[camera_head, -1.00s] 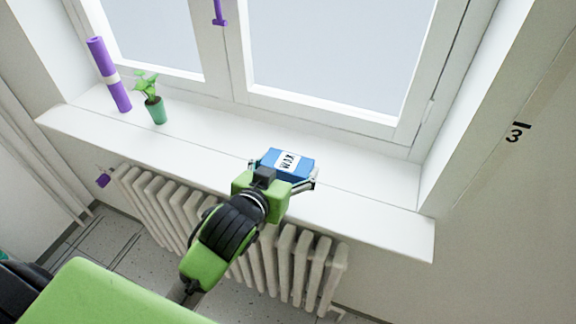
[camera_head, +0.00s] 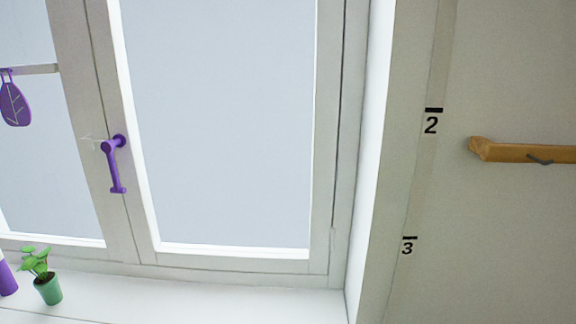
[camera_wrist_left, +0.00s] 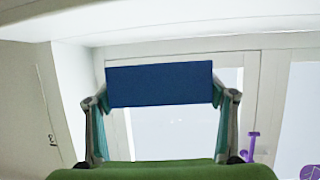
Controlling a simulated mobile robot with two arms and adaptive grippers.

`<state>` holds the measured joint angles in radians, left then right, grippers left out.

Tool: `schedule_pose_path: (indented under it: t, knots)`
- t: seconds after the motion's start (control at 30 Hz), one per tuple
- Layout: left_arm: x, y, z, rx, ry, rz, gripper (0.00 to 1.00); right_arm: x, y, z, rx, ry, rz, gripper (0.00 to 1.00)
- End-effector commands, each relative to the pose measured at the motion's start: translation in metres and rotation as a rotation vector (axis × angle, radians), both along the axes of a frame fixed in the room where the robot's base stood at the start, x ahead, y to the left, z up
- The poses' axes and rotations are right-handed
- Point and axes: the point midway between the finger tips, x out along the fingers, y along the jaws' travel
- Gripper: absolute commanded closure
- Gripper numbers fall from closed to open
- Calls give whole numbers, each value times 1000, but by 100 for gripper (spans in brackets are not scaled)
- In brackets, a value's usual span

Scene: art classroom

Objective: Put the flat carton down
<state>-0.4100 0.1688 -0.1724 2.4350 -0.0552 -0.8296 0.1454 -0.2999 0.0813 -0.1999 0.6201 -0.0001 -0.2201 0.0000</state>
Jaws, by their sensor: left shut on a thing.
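The flat carton (camera_wrist_left: 160,84) shows in the left wrist view as a plain dark blue face. It sits between the two fingers of my left gripper (camera_wrist_left: 160,92), which are shut on it at its left and right sides. The white windowsill runs across the top of that view, which appears upside down. I cannot tell whether the carton touches the sill. In the head view neither the carton nor my left gripper is visible. The windowsill (camera_head: 210,302) shows there along the bottom edge. My right gripper is in neither view.
A green pot with a plant (camera_head: 47,288) stands on the sill at the lower left, beside a purple roll (camera_head: 7,278). A purple window handle (camera_head: 115,165) and a purple leaf ornament (camera_head: 15,104) are higher up. A wooden rail (camera_head: 525,152) is on the right wall. The visible sill right of the plant is clear.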

Motion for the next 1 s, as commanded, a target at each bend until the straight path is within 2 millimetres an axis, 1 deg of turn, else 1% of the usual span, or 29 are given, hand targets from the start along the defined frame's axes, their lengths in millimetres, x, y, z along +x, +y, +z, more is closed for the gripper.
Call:
schedule_pose_path:
  t: [0.03,0.2,0.4,0.53,0.67,0.9,1.0]
  knots:
    - [0,4,-11,0,2,-25,53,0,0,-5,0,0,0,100]
    - [-1,8,-26,1,-1,-122,53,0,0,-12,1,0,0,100]
    - [-5,12,-34,-1,-3,-242,53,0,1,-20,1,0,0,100]
    - [-8,13,-34,-1,-5,-338,53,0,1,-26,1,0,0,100]
    - [-15,14,-26,0,-9,-467,53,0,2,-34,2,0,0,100]
    - [-33,18,2,7,-9,-687,53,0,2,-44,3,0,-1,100]
    - [-41,20,14,5,-5,-752,53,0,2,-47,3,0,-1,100]
